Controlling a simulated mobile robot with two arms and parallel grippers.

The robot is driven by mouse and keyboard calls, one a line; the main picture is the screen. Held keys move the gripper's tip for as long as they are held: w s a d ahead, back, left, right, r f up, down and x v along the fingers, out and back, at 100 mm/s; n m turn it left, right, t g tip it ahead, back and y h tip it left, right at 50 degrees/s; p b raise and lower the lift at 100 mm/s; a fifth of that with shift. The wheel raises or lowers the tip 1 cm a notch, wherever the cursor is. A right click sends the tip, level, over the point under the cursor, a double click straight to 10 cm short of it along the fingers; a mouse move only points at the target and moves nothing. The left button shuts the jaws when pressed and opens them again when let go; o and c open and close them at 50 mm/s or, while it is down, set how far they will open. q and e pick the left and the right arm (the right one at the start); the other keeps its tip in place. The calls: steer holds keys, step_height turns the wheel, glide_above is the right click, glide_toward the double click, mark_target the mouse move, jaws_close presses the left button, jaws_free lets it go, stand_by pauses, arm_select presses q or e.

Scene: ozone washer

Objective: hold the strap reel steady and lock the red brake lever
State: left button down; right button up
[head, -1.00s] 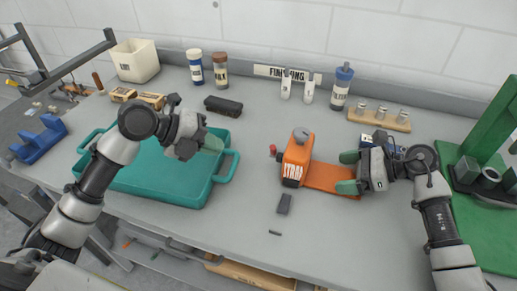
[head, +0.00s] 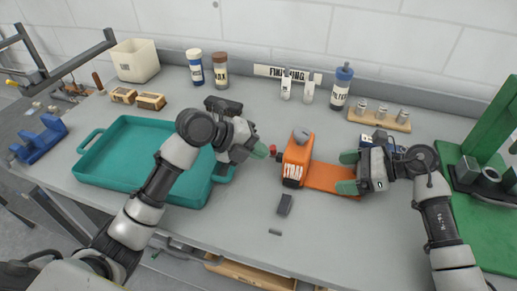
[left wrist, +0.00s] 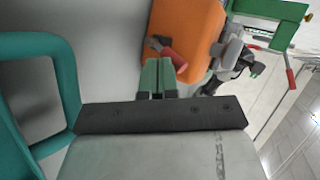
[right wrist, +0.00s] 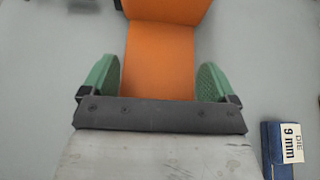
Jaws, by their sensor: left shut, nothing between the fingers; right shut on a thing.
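The orange strap reel (head: 297,160), labelled STRAP, stands upright on the bench with its orange base plate (head: 325,177) reaching right. Its red brake lever (head: 272,149) sticks out from its left side; it also shows in the left wrist view (left wrist: 173,58). My left gripper (head: 263,151) is shut and empty, its green tips (left wrist: 158,74) just beside the lever; whether they touch is unclear. My right gripper (head: 348,172) is shut on the base plate, with a green finger along each side of the orange plate (right wrist: 160,65) in the right wrist view.
A teal tray (head: 135,165) lies under and left of my left arm. A black block (head: 285,204) lies in front of the reel. Bottles, a wooden rack (head: 379,119) and a blue 9 mm die box (right wrist: 277,150) stand behind. A green press (head: 485,130) stands at right.

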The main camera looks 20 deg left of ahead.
arm_select(q)
steer(key=shift+w+r+n+g, duration=0.2)
steer(key=shift+w+n+g, duration=0.2)
steer(key=shift+g, duration=0.2)
stand_by(0.3)
steer(key=shift+w+r+n+g, duration=0.3)
steer(key=shift+w+n+g, duration=0.25)
steer(key=shift+g, duration=0.55)
steer(key=shift+w, duration=0.8)
steer(key=shift+w+f+n+g, duration=0.1)
steer(key=shift+w+n+g, duration=0.15)
steer(key=shift+g, duration=0.35)
steer(key=shift+r, duration=0.2)
steer(key=shift+r, duration=0.65)
